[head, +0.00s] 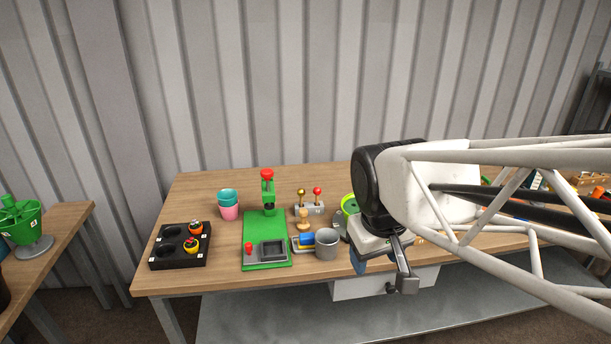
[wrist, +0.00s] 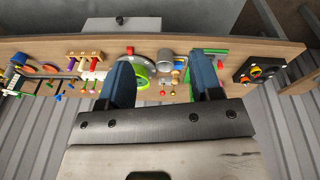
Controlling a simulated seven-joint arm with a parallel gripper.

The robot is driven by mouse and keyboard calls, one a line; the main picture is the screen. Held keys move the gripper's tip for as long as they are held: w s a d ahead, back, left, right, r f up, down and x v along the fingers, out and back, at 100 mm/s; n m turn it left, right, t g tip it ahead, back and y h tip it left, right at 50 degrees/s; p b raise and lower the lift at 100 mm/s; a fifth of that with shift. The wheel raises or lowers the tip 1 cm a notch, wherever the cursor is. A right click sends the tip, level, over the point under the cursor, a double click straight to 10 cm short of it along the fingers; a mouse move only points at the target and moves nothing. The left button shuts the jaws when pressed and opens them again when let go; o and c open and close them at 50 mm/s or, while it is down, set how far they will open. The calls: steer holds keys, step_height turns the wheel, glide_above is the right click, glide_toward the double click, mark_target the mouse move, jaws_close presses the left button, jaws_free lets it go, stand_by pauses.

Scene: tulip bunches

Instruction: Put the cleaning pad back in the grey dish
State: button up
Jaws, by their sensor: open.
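A green board (head: 253,229) on the table carries a square grey dish (head: 273,250) near its front. I cannot surely pick out the cleaning pad; a small blue and yellow item (head: 303,241) lies between the board and a grey cup (head: 326,245). My gripper (wrist: 163,76) is open and empty. In the head view it hangs in front of the table, right of the grey cup, with one blue finger showing. In the wrist view its right finger partly covers the green board, and the grey cup (wrist: 166,55) shows between the fingers.
A black tray (head: 180,263) with several round holes stands left of the board. Pink and teal cups (head: 229,204) are stacked behind. A grey block with levers (head: 309,210) stands behind the grey cup. A bright green round item (head: 348,204) is partly hidden by my arm.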

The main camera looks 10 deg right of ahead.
steer(key=s, duration=0.2)
steer(key=s+m, duration=0.1)
steer(key=s, duration=0.1)
steer(key=s+m, duration=0.1)
steer(key=shift+s+f+y, duration=0.25)
steer(key=shift+s+y, duration=0.05)
steer(key=shift+s, duration=0.1)
stand_by(1.0)
